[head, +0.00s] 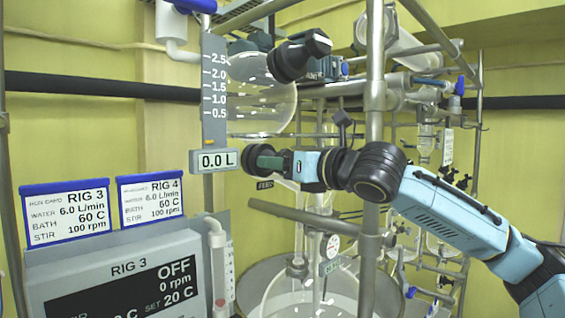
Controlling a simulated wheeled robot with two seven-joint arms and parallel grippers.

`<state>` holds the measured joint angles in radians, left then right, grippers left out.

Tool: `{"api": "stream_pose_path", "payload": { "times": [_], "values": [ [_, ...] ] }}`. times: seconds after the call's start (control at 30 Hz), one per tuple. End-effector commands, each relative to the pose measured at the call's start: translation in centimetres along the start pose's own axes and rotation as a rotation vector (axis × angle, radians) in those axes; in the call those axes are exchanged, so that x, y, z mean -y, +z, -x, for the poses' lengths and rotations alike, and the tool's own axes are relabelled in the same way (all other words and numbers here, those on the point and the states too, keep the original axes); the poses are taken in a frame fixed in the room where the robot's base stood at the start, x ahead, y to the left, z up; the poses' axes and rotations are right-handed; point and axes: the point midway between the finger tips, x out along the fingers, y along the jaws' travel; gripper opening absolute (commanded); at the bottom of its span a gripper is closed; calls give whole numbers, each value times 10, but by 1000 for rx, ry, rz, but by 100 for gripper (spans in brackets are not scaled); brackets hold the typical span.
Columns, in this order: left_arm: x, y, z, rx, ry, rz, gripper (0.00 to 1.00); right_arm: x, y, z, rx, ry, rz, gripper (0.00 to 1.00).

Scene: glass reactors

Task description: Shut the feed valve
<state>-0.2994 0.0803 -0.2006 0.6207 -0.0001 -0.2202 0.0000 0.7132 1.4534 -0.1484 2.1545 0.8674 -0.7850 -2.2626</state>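The feed valve (254,154) shows as a dark round part just right of the 0.0 L readout, with a FEED label below it. My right gripper (279,162) reaches in from the right, level with the valve, its tips at the valve's right side. A dark green piece lies between the valve's round part and my light blue gripper body; I cannot tell whether it is the valve's handle or a finger. The fingers overlap the valve, so whether they are closed on it is hidden. My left gripper is not in view.
A clear round glass vessel (262,105) hangs above, with a black knob-like fitting (299,57) in front of it. A metal post (375,60) stands behind my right wrist. The reactor glass (305,292) is below. The RIG 3 controller (130,270) reads OFF.

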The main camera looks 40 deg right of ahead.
Motion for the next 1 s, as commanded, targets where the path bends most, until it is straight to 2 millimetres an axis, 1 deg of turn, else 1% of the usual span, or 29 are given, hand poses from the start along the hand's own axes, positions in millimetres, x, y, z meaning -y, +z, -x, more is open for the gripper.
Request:
{"api": "stream_pose_path", "payload": {
  "times": [0.03,0.2,0.23,0.47,0.63,0.77,1.0],
  "values": [
    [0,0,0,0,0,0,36,0,0,0,0,0,0,47],
    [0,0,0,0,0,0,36,0,0,0,1,0,0,25],
    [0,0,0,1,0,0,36,0,0,0,1,0,0,22],
    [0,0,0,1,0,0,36,0,1,0,1,0,-19,22],
    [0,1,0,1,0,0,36,0,1,0,2,1,-83,22],
    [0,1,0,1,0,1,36,0,1,0,3,1,-169,22],
    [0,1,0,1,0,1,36,0,1,0,2,0,-384,22]
  ]
}}
